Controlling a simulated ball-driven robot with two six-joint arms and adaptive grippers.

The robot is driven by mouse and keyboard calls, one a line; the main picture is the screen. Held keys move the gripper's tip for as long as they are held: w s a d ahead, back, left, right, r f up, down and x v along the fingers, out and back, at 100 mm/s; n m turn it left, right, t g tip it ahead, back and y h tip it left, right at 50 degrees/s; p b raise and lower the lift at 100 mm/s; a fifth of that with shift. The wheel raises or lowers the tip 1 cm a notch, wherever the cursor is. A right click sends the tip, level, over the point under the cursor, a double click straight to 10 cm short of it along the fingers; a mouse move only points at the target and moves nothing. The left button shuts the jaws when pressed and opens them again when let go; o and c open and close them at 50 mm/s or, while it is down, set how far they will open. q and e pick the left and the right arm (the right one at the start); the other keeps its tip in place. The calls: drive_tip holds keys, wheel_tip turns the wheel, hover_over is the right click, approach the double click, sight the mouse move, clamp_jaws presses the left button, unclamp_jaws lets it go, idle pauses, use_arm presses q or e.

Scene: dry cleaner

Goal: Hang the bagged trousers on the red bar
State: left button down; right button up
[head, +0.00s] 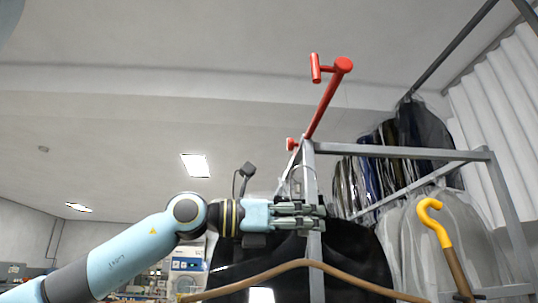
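The red bar (325,102) juts from the top of a grey rail post, with a short red crosspiece at its near end. My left gripper (318,216) is below the bar, in front of the post, its fingers close together. A thin pale hanger hook (291,178) rises just above the fingers, below the bar and apart from it. The dark bagged trousers (350,255) appear to hang below the gripper, partly hidden by the post. The exact contact between fingers and hanger is hard to see. My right gripper is not in view.
A grey rack frame (400,150) stands right of the bar, with several dark garments (385,160) and pale bags (455,250) on it. A yellow hook on a brown stick (433,215) is at right. Space left of the bar is clear.

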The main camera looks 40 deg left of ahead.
use_arm(q)
drive_tip(key=s+a+r+n+p, duration=0.1)
drive_tip(key=s+a+r+p, duration=0.1)
drive_tip(key=r, duration=0.7)
drive_tip(key=s+a+r+t+y+p, duration=0.1)
drive_tip(key=s+a+r+p, duration=0.1)
drive_tip(key=r, duration=0.8)
drive_tip(key=shift+s+a+n, duration=0.4)
drive_tip(key=shift+s+a, duration=0.2)
drive_tip(key=shift+a, duration=0.2)
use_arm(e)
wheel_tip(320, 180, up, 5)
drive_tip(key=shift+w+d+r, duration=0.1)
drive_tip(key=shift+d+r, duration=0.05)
use_arm(q)
drive_tip(key=shift+w+d+r, duration=0.1)
